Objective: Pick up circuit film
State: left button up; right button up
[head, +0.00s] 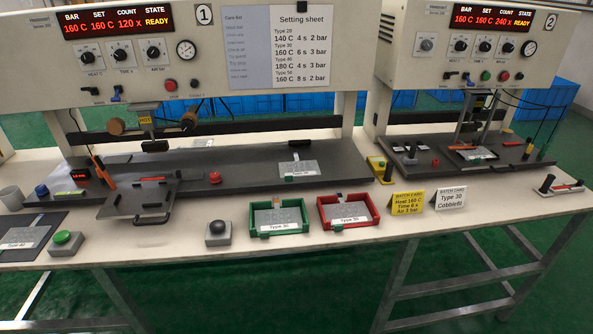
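Several grey patterned sheets with white labels that look like circuit films are in view. One film (277,217) lies in the green tray (251,229), its label seeming to read Type 30. Another film (347,210) lies in the red tray (376,207), with a similar label. A third film (300,167) lies on the right part of press 1's dark bed (245,165). A fourth film (24,237) lies on a dark mat at the left, its label too small to read surely. Neither of my grippers shows.
Press 1 (215,60) reads 160 C, READY; press 2 (480,50) stands right. A hinged plate fixture (138,198), green button (65,242) and black button (217,233) sit near the front edge. Yellow (407,201) and white (451,201) batch cards stand right of the red tray.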

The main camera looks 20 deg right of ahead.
aim_at(288, 169)
jog(key=z, duration=0.05)
jog(key=k, duration=0.55)
jog(key=u, duration=0.7)
jog(key=i, duration=0.9)
jog(key=z, duration=0.35)
jog(key=i, duration=0.85)
jog(key=z, duration=0.85)
